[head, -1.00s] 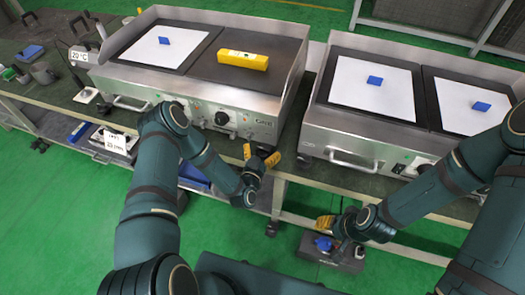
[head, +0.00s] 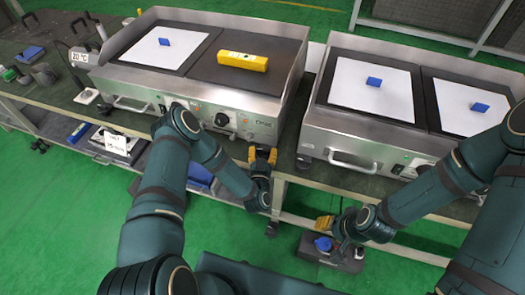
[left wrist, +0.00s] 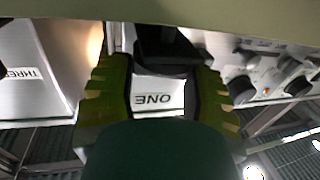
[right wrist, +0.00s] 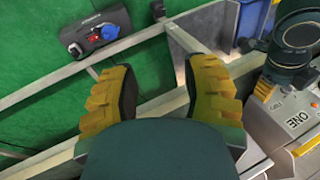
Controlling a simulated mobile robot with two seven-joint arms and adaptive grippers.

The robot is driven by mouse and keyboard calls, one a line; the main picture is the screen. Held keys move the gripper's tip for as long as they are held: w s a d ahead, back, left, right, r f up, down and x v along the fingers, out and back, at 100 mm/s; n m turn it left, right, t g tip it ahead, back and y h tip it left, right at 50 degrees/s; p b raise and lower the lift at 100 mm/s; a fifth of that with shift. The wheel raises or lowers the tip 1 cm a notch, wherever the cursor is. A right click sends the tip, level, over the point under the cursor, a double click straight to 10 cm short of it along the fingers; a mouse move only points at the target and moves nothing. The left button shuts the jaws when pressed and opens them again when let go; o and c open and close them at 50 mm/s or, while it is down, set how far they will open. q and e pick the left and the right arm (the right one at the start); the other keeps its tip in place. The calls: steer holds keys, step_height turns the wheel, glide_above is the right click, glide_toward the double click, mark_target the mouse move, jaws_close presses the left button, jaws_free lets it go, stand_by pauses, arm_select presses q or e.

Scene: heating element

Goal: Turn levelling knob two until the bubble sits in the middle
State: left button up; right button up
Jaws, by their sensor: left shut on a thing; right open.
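My left gripper (head: 262,156) is at the front right corner of the left griddle (head: 180,100), low by its foot. In the left wrist view its yellow-padded fingers (left wrist: 166,85) are shut on a dark levelling knob (left wrist: 165,45). A plate reading ONE shows upside down between them; no plate reading TWO is legible. The yellow spirit level (head: 243,61) lies on the left griddle's right dark plate; its bubble is too small to make out. My right gripper (head: 328,224) is open and empty, below the bench front; its fingers also show in the right wrist view (right wrist: 162,88).
A second griddle (head: 345,145) stands close on the right, with white sheets and blue blocks on top. A dark box with blue and red parts (right wrist: 95,32) is on the floor near my right gripper.

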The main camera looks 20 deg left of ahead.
arm_select(q)
steer(key=n+y, duration=0.1)
steer(key=n+g+y, duration=0.1)
steer(key=y, duration=0.1)
steer(key=n+y+p, duration=0.1)
steer(key=y, duration=0.1)
steer(key=shift+d+g, duration=0.25)
steer(key=shift+g, duration=0.15)
steer(key=shift+w+r+n+g+y+p, duration=0.1)
steer(key=shift+r+n+g+y+p, duration=0.1)
steer(key=shift+n+g+y+p, duration=0.75)
steer(key=shift+f+n+g+y+p, duration=0.15)
steer(key=shift+n+g+y+p, duration=0.2)
steer(key=shift+n+y+p, duration=0.85)
steer(key=shift+m+h+p, duration=0.25)
steer(key=shift+m+p, duration=0.05)
steer(key=shift+m, duration=0.15)
steer(key=o, duration=1.2)
steer(key=shift+w, duration=0.1)
steer(key=shift+f, duration=0.1)
